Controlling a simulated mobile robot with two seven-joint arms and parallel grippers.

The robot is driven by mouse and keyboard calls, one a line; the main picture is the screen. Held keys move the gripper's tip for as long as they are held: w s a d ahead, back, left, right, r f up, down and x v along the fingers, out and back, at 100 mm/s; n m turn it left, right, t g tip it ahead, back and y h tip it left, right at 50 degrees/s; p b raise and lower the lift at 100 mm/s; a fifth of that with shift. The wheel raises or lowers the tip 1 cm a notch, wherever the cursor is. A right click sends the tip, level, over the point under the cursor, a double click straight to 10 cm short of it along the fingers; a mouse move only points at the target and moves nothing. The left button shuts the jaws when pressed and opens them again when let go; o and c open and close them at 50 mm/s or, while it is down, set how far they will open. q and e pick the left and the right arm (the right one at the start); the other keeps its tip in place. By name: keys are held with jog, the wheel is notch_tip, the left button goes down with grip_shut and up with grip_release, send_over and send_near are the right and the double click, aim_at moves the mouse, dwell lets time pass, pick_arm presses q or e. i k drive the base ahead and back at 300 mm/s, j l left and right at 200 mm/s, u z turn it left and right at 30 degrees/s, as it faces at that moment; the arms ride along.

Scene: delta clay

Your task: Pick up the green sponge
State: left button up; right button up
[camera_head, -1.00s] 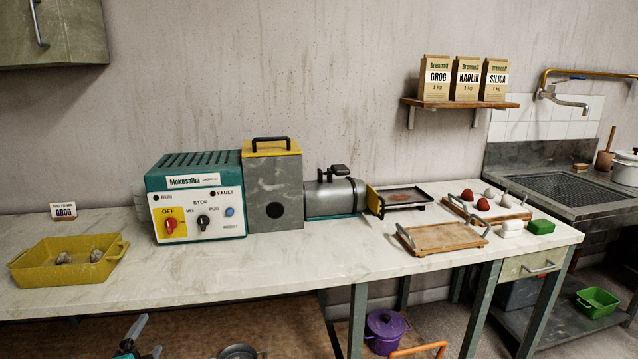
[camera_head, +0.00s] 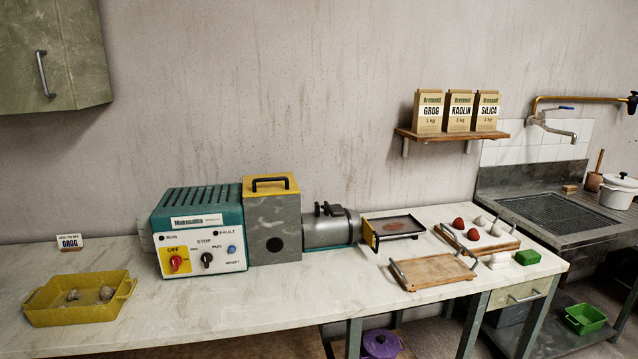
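The green sponge (camera_head: 527,257) is a small green block lying on the right end of the white worktop, near its front right corner. A white block (camera_head: 498,261) lies just left of it. Neither of my grippers shows in the head view now.
The worktop (camera_head: 300,298) holds a yellow tub (camera_head: 68,315), a teal control box (camera_head: 205,245), a wooden tray (camera_head: 434,272) with handles, and a tray (camera_head: 447,238) with red and white balls. A sink (camera_head: 560,220) stands at right. A green basin (camera_head: 585,319) sits low.

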aim_at(528, 257)
jog(key=z, duration=1.3)
